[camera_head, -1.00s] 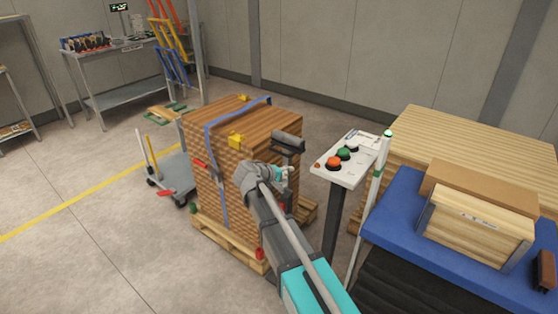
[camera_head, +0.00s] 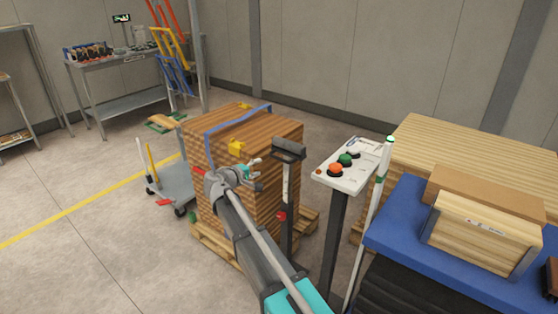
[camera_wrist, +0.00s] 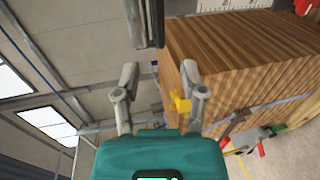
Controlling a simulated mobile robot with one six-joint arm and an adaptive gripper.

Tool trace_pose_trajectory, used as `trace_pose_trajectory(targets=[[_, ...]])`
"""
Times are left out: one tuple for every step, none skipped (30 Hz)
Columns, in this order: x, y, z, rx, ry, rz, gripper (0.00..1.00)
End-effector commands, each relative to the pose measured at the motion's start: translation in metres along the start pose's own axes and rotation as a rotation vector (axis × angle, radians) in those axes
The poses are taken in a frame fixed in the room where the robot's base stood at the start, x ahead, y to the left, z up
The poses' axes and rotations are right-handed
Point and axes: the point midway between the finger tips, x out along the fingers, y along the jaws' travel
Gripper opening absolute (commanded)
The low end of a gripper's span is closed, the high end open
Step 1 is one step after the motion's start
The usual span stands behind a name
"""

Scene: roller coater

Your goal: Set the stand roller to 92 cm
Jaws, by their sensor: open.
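The stand roller (camera_head: 288,150) is a dark roller head on a thin upright post, standing right of the strapped wood stack in the head view. A red part (camera_head: 282,215) shows low on its post. I cannot read its height. My gripper (camera_head: 254,176) is open and empty, left of the post and in front of the wood stack, apart from the roller. In the wrist view my gripper (camera_wrist: 162,92) has its fingers spread, with nothing between them. A dark bar (camera_wrist: 150,22) beyond them may be part of the stand.
The strapped wood stack (camera_head: 235,185) sits on a pallet behind my arm. A control panel (camera_head: 342,168) with red and green buttons stands right of the roller. A blue-topped table (camera_head: 400,225) is at right.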

Motion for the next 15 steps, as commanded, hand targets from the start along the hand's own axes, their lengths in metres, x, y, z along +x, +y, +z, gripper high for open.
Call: trace_pose_trajectory(targets=[[0.004, -0.001, 0.0, 0.0, -0.001, 0.0, 0.54], [0.007, -0.001, 0.0, 0.0, -0.002, 0.0, 0.54], [0.01, -0.001, 0.0, 0.0, -0.002, -0.001, 0.54], [0.013, -0.001, 0.0, 0.001, -0.002, -0.001, 0.54], [0.017, -0.001, 0.0, 0.001, -0.002, -0.001, 0.54], [0.021, -0.001, -0.001, 0.001, -0.002, -0.001, 0.54], [0.025, -0.001, -0.001, 0.001, -0.001, -0.001, 0.54], [0.029, -0.001, -0.001, 0.0, -0.001, -0.001, 0.54], [0.035, -0.002, -0.001, 0.0, -0.002, -0.001, 0.54], [0.04, -0.002, -0.001, 0.0, -0.003, -0.001, 0.54], [0.044, -0.002, -0.001, 0.0, -0.003, -0.001, 0.54], [0.05, -0.002, -0.001, 0.0, -0.002, -0.001, 0.54], [0.055, -0.002, -0.001, 0.0, -0.001, -0.001, 0.54], [0.059, -0.002, -0.001, 0.0, -0.002, -0.001, 0.54], [0.066, -0.002, -0.001, 0.0, -0.003, -0.001, 0.54]])
